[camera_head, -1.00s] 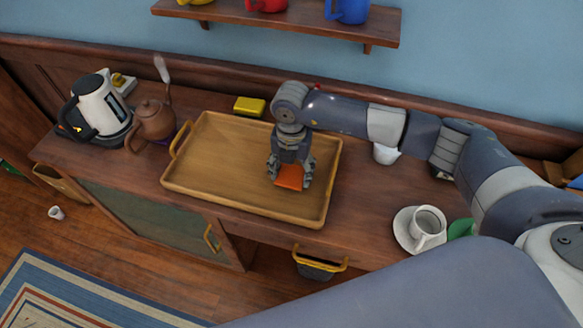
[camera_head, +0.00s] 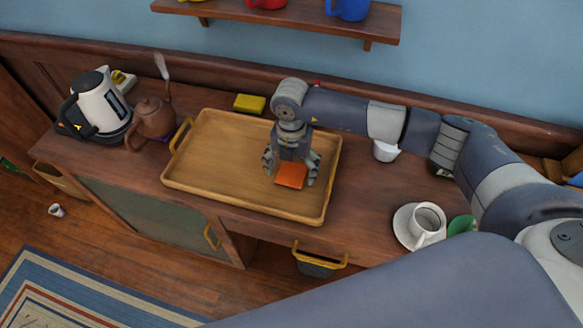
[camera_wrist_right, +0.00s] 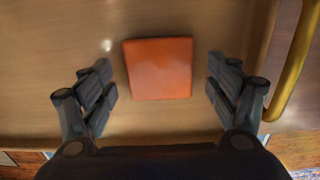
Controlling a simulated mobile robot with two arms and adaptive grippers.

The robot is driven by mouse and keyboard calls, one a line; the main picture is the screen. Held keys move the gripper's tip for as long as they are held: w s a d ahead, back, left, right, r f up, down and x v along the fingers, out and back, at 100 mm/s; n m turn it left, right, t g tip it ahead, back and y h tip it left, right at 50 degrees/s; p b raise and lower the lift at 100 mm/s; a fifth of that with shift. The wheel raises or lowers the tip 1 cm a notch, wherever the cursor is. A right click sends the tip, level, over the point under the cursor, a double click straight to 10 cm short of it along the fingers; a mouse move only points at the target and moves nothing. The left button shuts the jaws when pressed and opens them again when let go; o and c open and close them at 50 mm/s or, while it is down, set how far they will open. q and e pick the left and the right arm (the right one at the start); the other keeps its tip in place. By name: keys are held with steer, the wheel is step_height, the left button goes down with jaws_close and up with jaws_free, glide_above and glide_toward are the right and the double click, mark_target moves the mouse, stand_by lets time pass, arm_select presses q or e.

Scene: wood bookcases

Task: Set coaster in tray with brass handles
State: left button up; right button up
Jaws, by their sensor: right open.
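The coaster (camera_head: 290,176) is a flat orange-red square lying in the wooden tray (camera_head: 215,180), right of its middle. It also shows in the right wrist view (camera_wrist_right: 158,68), flat on the tray floor. The tray has brass handles; one is at its left end, and another shows at the right edge of the wrist view. My right gripper (camera_head: 291,172) is open over the tray, with its fingers on either side of the coaster and apart from it. It also shows in the wrist view (camera_wrist_right: 160,88). My left gripper is not in view.
A white kettle (camera_head: 101,107) and a brown teapot (camera_head: 154,120) stand left of the tray. A yellow block (camera_head: 249,104) lies behind it. A white cup (camera_head: 427,222) on a saucer and a green item (camera_head: 461,227) are at the right. A shelf (camera_head: 280,22) with mugs hangs above.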

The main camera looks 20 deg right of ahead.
mark_target(292, 174)
step_height(292, 174, up, 12)
steer(key=b, duration=0.2)
steer(key=shift+f, duration=0.15)
steer(key=shift+f, duration=0.1)
stand_by(0.4)
